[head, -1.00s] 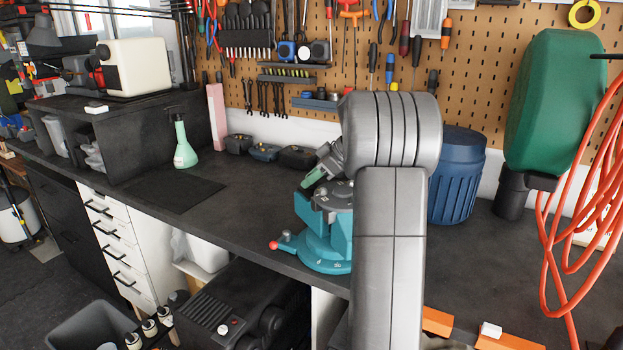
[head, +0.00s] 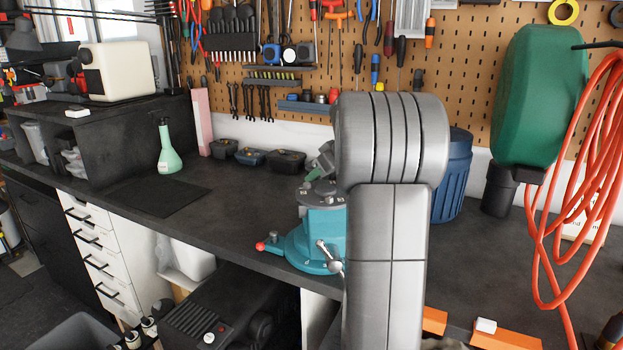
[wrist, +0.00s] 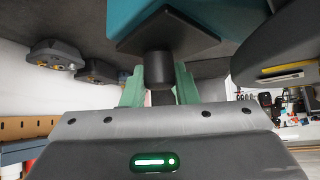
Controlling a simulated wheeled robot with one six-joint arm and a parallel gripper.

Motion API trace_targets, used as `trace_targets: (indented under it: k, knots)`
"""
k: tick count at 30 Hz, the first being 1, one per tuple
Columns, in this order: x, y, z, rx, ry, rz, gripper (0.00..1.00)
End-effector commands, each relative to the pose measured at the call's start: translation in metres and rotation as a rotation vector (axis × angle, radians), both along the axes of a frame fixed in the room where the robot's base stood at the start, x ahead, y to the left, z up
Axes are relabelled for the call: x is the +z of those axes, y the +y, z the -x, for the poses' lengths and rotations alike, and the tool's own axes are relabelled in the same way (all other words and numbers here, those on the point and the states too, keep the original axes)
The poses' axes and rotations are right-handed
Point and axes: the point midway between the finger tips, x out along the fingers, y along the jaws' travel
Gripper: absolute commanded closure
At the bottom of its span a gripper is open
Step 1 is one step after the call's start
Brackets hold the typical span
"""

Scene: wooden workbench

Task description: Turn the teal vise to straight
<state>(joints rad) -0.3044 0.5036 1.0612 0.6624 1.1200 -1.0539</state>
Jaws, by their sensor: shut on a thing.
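The teal vise (head: 309,249) stands on the bench near its front edge, partly hidden behind my arm. Its round base has a red-tipped lever at the left, and a metal handle (head: 329,256) shows at its front. In the wrist view its teal body (wrist: 190,18) is at the top, with a dark plate and short dark post (wrist: 158,68) below. My gripper (wrist: 158,88) has green fingers on either side of that post and is shut on this part of the vise. In the head view my arm hides most of the gripper.
Small dark bins (head: 250,157) and a green bottle (head: 168,150) stand behind and to the left. A blue barrel (head: 453,178) and green canister (head: 540,105) are at the right, near a hanging orange hose (head: 575,190).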

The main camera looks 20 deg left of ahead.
Motion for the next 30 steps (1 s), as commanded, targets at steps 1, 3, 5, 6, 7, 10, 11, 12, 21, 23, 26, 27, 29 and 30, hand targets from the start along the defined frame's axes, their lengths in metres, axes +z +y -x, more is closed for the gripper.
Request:
trace_targets:
  k: [1,3,5,6,7,10,11,12,21,23,26,27,29,30]
  knots:
    - [0.0,-0.003,-0.001,-0.024,-0.005,0.0,1.0]
    - [0.001,-0.007,-0.003,-0.059,-0.006,-0.001,1.0]
    - [0.001,-0.01,-0.004,-0.088,-0.005,0.0,1.0]
    - [0.001,-0.012,-0.005,-0.11,-0.004,-0.001,1.0]
    - [0.001,-0.013,-0.005,-0.124,-0.004,-0.001,1.0]
    - [0.001,-0.019,-0.007,-0.174,-0.005,0.0,1.0]
    - [0.001,-0.02,-0.007,-0.188,-0.005,-0.001,1.0]
    - [0.001,-0.023,-0.007,-0.209,-0.005,-0.001,1.0]
    - [0.002,-0.039,-0.01,-0.356,-0.005,-0.001,1.0]
    - [0.002,-0.042,-0.01,-0.383,-0.005,0.0,1.0]
    - [0.002,-0.046,-0.01,-0.424,-0.005,0.0,1.0]
    - [0.002,-0.048,-0.01,-0.441,-0.004,-0.001,1.0]
    - [0.002,-0.051,-0.01,-0.462,-0.004,0.0,1.0]
    - [0.002,-0.052,-0.009,-0.474,-0.004,-0.001,1.0]
